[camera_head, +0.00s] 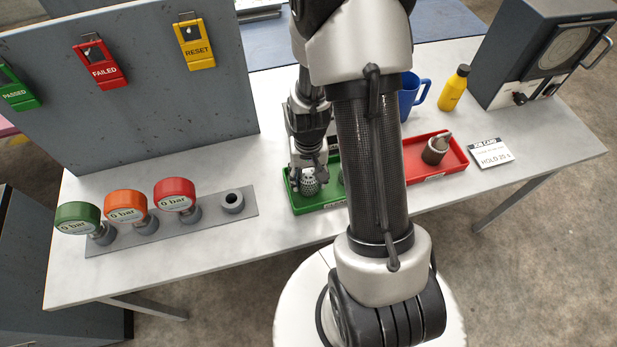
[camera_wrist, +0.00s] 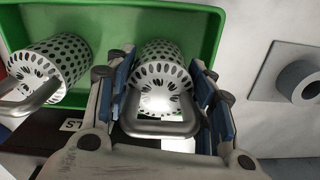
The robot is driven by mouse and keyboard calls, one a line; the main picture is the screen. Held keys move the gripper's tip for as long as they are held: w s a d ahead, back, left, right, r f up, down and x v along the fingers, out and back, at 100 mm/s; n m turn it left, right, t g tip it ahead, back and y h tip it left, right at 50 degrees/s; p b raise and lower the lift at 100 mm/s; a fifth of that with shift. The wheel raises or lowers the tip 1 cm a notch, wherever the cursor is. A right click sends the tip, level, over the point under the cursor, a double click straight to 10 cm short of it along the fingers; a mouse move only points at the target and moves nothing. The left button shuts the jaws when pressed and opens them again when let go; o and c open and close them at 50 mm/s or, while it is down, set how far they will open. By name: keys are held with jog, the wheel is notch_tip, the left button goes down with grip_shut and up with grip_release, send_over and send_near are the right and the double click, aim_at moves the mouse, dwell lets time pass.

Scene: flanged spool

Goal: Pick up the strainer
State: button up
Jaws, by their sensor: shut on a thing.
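The strainer (camera_wrist: 162,72) is a perforated metal cylinder with a bent handle. In the wrist view it is between the fingers of my gripper (camera_wrist: 163,100), which is shut on it. In the head view the strainer (camera_head: 309,186) is in the left part of the green tray (camera_head: 318,206), with my gripper (camera_head: 309,170) directly above it. A second, similar strainer (camera_wrist: 50,65) stands in the same green tray, apart from my gripper. I cannot tell whether the held strainer touches the tray floor.
A grey strip (camera_head: 150,232) with three gauges and an empty socket (camera_head: 232,201) lies left of the tray. A red tray (camera_head: 462,158) with a metal part, a blue mug (camera_head: 409,97), a yellow bottle (camera_head: 454,88) and a grey machine (camera_head: 520,50) are to the right. A grey panel (camera_head: 150,110) stands behind-left.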

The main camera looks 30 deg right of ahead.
notch_tip(320, 180, up, 18)
jog(key=p, duration=0.5)
jog(key=w+a+f+n+b, duration=0.4)
jog(key=w+a+f+n, duration=0.1)
jog(key=a, duration=0.5)
notch_tip(320, 180, down, 3)
jog(key=shift+w+a+r+b, duration=0.15)
jog(key=shift+w+a+b, duration=0.2)
jog(key=shift+w, duration=0.15)
